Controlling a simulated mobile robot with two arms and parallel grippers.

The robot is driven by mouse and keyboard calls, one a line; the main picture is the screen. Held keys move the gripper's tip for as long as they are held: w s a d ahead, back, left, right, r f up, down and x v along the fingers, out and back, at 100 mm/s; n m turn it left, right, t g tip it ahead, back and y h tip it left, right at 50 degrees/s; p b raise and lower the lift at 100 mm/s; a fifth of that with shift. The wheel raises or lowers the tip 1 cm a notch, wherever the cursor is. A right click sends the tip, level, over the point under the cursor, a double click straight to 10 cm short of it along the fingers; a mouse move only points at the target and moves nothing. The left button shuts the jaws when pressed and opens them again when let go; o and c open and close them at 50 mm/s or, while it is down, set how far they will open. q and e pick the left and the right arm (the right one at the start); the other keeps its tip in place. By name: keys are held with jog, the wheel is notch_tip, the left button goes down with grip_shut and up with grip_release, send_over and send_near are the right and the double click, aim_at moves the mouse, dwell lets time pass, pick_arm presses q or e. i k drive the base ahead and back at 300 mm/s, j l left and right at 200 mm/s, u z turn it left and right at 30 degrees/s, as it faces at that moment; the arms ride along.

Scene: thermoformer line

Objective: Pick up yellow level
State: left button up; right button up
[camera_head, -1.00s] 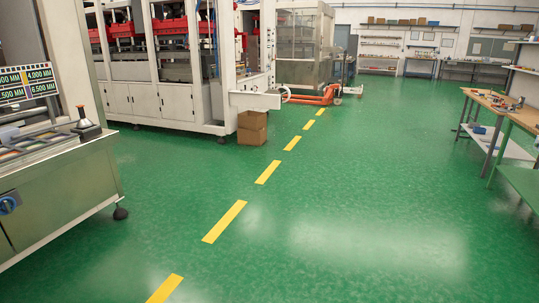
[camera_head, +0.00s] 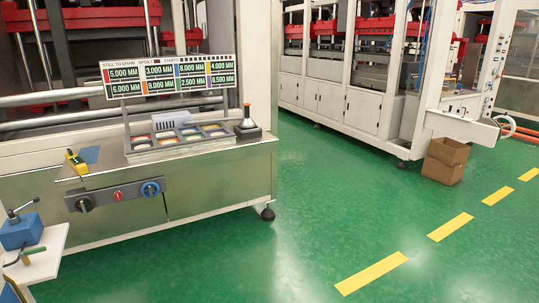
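A small yellow and dark object (camera_head: 77,162) lies on the left part of the steel machine counter (camera_head: 205,160), beside a flat blue patch (camera_head: 90,154). It is the only loose yellow item I see, but it is too small to tell for certain that it is a level. Neither of my grippers shows in this view.
The counter front carries knobs (camera_head: 150,189). A sample tray (camera_head: 183,148) and a display board (camera_head: 170,76) stand on the counter. A white table corner with a blue vise (camera_head: 21,231) is at lower left. A cardboard box (camera_head: 445,161) stands on the floor. Green floor (camera_head: 290,240) is open ahead.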

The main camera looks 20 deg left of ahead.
aim_at(76, 163)
jog(key=i+j+u, duration=0.25)
jog(key=i+u, duration=0.15)
jog(key=i+j+u, duration=0.1)
jog(key=i+u, duration=0.25)
jog(key=i, duration=0.2)
jog(key=i+u, duration=0.4)
jog(key=i+l+u, duration=0.25)
jog(key=i+u, duration=0.15)
jog(key=i, duration=0.15)
